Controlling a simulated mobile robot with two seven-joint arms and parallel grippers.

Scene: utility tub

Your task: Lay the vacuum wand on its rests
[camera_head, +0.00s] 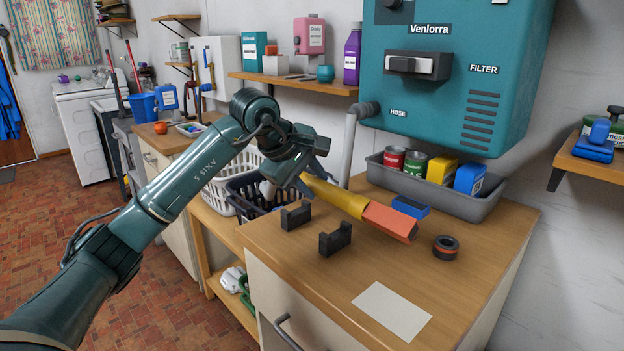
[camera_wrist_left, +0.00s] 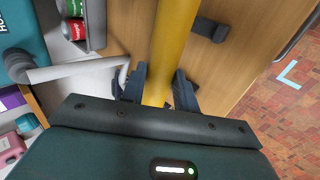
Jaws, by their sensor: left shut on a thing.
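The vacuum wand is a yellow tube (camera_head: 338,195) with an orange end piece (camera_head: 390,221). My left gripper (camera_head: 303,183) is shut on the yellow tube, which also shows between its fingers in the left wrist view (camera_wrist_left: 166,45). The wand slants over the counter, behind and to the right of the rests, apart from them in the picture. The rests are two dark notched blocks, the left one (camera_head: 296,217) and the right one (camera_head: 335,239); both look empty. One rest (camera_wrist_left: 209,29) shows right of the tube in the left wrist view. My right gripper is out of view.
On the wooden counter (camera_head: 450,290) lie a white sheet (camera_head: 391,310), a tape roll (camera_head: 446,247) and a blue block (camera_head: 411,206). A grey tray (camera_head: 485,206) of cans and boxes stands behind. A teal wall unit (camera_head: 450,120) hangs above. Laundry baskets (camera_head: 250,192) stand left of the counter.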

